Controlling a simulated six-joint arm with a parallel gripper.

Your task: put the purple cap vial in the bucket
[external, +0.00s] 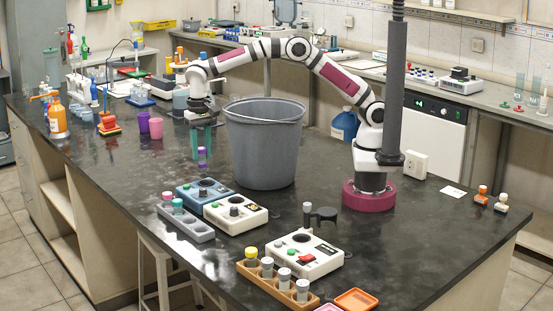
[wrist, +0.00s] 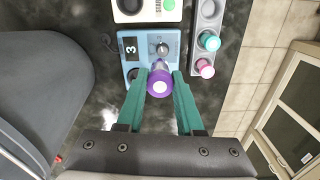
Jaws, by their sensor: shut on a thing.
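The purple cap vial (wrist: 160,82) is between the green fingers of my gripper (wrist: 160,90) in the wrist view, its cap facing the camera. In the external view the vial (external: 202,155) hangs upright at the fingertips of my gripper (external: 203,150), and the gripper is shut on it. The grey bucket (external: 265,150) stands upright on the dark bench, just right of my gripper in the external view. In the wrist view the bucket (wrist: 45,100) fills the left side. The vial is outside the bucket, and its height above the bench is hard to tell.
A blue device (external: 204,190) and a white device (external: 235,214) stand in front of the vial. A grey rack (external: 187,224) with pink and teal cap vials is beside them. Purple and pink cups (external: 150,125) are at the left.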

